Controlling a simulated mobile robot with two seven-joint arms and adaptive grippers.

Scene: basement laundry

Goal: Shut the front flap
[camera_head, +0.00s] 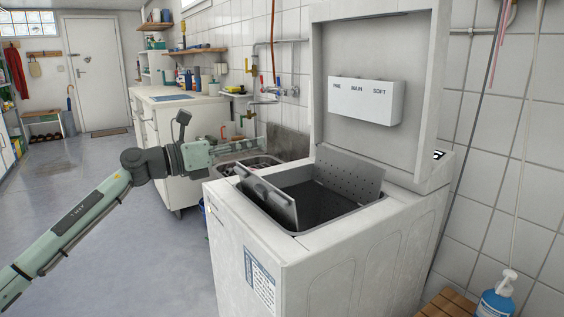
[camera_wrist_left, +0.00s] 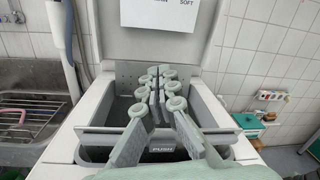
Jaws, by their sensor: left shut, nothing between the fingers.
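The top-loading washing machine (camera_head: 330,250) stands with its lid raised. Inside its opening, the front flap (camera_head: 268,197) stands up, tilted, on the near left side. The perforated rear flap (camera_head: 350,181) also stands up opposite it, with the dark drum between. In the left wrist view the front flap (camera_wrist_left: 98,130) crosses below the fingers, above a PUSH label. My left gripper (camera_head: 262,143) is shut and empty, beyond the machine's left edge in the head view. In the wrist view its fingers (camera_wrist_left: 161,75) overlap the opening, hiding part of both flaps. My right gripper is not in view.
The raised lid (camera_head: 375,50) carries a white dispenser box (camera_head: 366,101). A sink (camera_head: 245,165) with a drying rack lies behind my left gripper. A soap bottle (camera_head: 497,298) stands on a wooden stool at the lower right. The floor (camera_head: 130,220) to the left is clear.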

